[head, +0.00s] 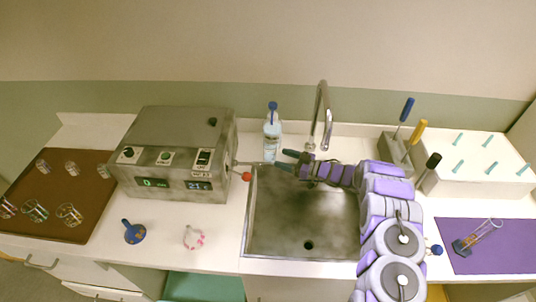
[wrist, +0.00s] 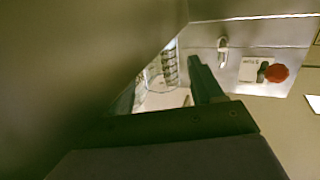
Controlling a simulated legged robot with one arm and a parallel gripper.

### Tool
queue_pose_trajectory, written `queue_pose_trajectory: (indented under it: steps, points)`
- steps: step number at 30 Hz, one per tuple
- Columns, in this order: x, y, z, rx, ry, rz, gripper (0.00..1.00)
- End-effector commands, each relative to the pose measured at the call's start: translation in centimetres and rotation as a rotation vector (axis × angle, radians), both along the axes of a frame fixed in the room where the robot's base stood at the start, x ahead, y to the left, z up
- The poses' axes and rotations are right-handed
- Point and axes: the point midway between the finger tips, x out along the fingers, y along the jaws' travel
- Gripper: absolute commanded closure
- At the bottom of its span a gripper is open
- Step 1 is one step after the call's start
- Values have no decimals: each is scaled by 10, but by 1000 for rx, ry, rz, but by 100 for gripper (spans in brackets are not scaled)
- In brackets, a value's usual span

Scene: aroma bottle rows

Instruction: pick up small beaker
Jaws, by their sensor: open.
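Several small clear glass vessels stand on a brown tray (head: 62,190) at the far left in the head view. The back row, such as this small glass (head: 71,168), looks smaller than the front row, such as this larger one (head: 70,214). I cannot tell which one is the small beaker. My gripper (head: 287,160) is open and empty above the sink's back left edge, beside the clear bottle (head: 272,138) and far to the right of the tray. In the wrist view, one dark finger shows clearly and nothing is seen held.
A grey instrument box (head: 178,155) with a red knob (head: 247,176) stands between tray and gripper. The faucet (head: 322,115) rises behind the sink (head: 285,225). A blue stand (head: 133,232) and a pink-marked ring (head: 193,237) lie in front.

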Motion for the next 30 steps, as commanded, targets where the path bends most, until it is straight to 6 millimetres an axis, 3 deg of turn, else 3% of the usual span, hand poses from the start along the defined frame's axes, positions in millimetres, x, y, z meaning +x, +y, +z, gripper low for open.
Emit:
queue_pose_trajectory:
  steps: [5, 12, 20, 30]
  points:
    - [4, 10, -1, 2, -1, 0, 34]
    - [17, 44, -3, -2, -1, 0, 34]
    - [18, 48, -2, -1, -1, -2, 34]
    - [18, 46, -1, 1, 0, -2, 65]
